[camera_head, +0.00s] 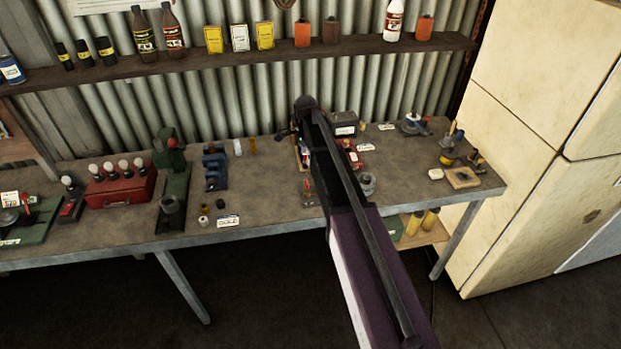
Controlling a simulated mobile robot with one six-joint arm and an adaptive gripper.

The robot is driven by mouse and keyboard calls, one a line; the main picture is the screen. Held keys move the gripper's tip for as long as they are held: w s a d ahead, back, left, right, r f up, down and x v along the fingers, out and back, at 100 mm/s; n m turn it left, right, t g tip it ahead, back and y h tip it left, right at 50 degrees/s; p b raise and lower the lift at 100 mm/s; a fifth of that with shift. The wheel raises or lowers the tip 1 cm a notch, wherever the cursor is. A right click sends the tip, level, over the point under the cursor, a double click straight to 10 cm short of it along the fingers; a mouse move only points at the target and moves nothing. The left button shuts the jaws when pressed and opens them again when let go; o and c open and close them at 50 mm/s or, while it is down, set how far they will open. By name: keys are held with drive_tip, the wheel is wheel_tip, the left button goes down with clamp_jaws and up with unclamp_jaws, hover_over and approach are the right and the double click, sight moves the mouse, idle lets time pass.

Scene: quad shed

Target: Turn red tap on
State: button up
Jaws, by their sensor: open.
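My arm crosses the middle of the picture from the bottom, and its dark far end is above the back of the workbench (270,205). My gripper (283,134) is a small dark shape at that end, open and empty, in front of the corrugated wall. I cannot tell a red tap for certain. A small upright piece with red on it (307,188) stands near the bench's front edge, just left of my arm. A red item (353,159) lies right of my arm, partly hidden by it.
A green machine with a red knob (172,143), a red box with white knobs (121,185) and a blue rack (215,169) stand left. A shelf (235,59) with bottles and tins runs above. A cream fridge (535,90) stands right. The bench's front middle is fairly clear.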

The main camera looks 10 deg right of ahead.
sight(306, 182)
drive_tip(key=shift+w+r+m, duration=0.15)
drive_tip(key=shift+w+m, duration=0.15)
drive_tip(key=shift+w, duration=0.15)
drive_tip(key=shift+f, duration=0.2)
wheel_tip(306, 182, down, 13)
drive_tip(key=b, duration=1.3)
drive_tip(key=shift+f+b, duration=0.2)
drive_tip(key=shift+b, duration=0.2)
